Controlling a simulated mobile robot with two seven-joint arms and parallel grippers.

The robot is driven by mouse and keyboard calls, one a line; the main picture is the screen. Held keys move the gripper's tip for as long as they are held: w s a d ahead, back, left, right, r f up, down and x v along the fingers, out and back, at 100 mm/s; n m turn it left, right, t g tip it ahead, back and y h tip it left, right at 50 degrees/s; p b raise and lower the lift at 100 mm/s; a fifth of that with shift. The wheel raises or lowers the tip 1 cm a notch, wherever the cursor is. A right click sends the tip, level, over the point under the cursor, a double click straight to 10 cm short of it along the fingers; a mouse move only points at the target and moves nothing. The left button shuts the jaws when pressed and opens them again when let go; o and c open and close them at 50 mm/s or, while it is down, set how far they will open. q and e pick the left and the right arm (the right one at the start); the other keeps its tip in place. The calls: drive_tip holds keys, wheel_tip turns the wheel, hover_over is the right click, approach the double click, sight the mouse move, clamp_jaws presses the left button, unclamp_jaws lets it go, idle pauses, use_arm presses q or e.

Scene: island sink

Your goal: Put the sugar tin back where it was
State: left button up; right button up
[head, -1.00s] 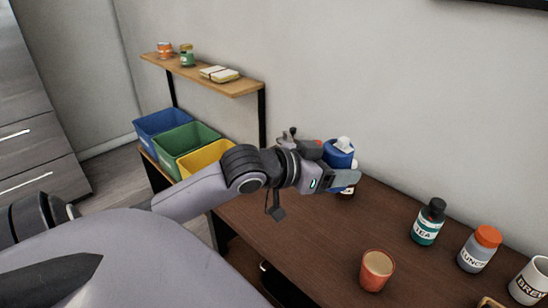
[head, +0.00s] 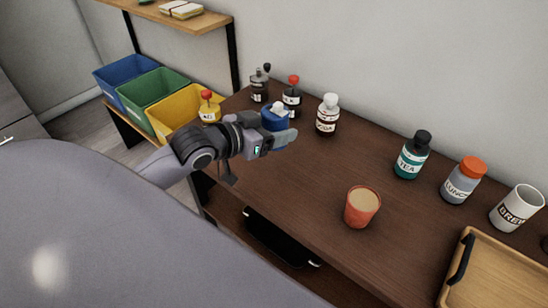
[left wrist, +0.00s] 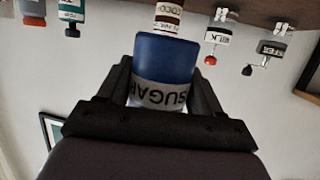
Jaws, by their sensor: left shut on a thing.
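The sugar tin (head: 273,121) is blue with a white top, and its SUGAR label shows in the left wrist view (left wrist: 165,62). My left gripper (head: 282,137) is shut on it, with one black finger on each side of the tin in the left wrist view (left wrist: 165,85). In the head view the gripper partly covers the tin, near the left end of the dark brown counter (head: 300,180). The tin appears held above the counter; its exact height is hard to tell. My right gripper is not in view.
Behind the tin stand a dark grinder-like jar (head: 260,85), a red-topped bottle (head: 292,100) and a white-topped jar (head: 327,115). A yellow jar (head: 209,110) is left. An orange cup (head: 362,207), TEA jar (head: 412,157) and wooden tray (head: 500,275) are right. Mid-counter is clear.

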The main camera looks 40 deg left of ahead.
use_arm(q)
wheel_tip(320, 180, down, 8)
drive_tip(key=shift+f+b, duration=0.25)
drive_tip(key=shift+b, duration=0.2)
drive_tip(key=shift+f, duration=0.15)
drive_tip(key=o, duration=1.1)
drive_tip(key=shift+o, duration=0.2)
drive_tip(key=v, duration=1.2)
drive_tip(key=shift+p, duration=0.4)
